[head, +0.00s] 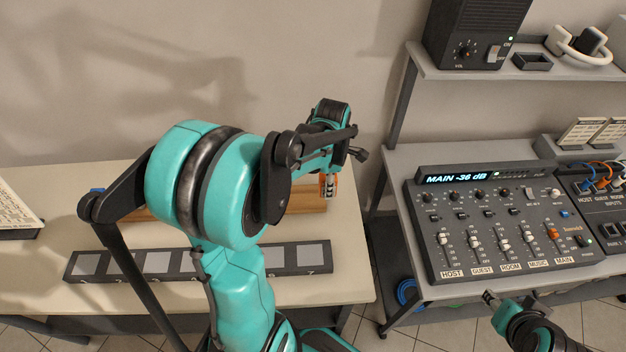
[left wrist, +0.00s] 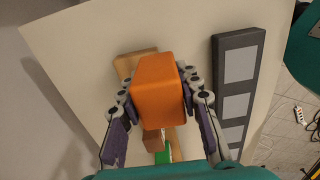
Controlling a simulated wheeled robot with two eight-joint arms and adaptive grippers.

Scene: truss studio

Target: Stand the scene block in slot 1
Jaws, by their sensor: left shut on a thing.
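My left gripper (head: 329,186) is above the back right of the cream table, shut on an orange block (left wrist: 158,84). The block sits between both fingers in the left wrist view; I see no label on it, so I cannot tell if it is the scene block. The dark slot rail (head: 316,269) lies along the table's front with a row of pale square slots, and it shows at the right in the left wrist view (left wrist: 219,82). My arm hides its middle. A "7" is by its right end. My right gripper (head: 491,299) is at the lower right, its jaws unclear.
A wooden strip (head: 305,200) lies behind the rail, with brown (left wrist: 153,140) and green (left wrist: 163,155) blocks below the held one. A blue block (head: 97,190) shows at its left end. A mixer console (head: 480,262) stands on the right desk. A printed card (head: 15,210) stands far left.

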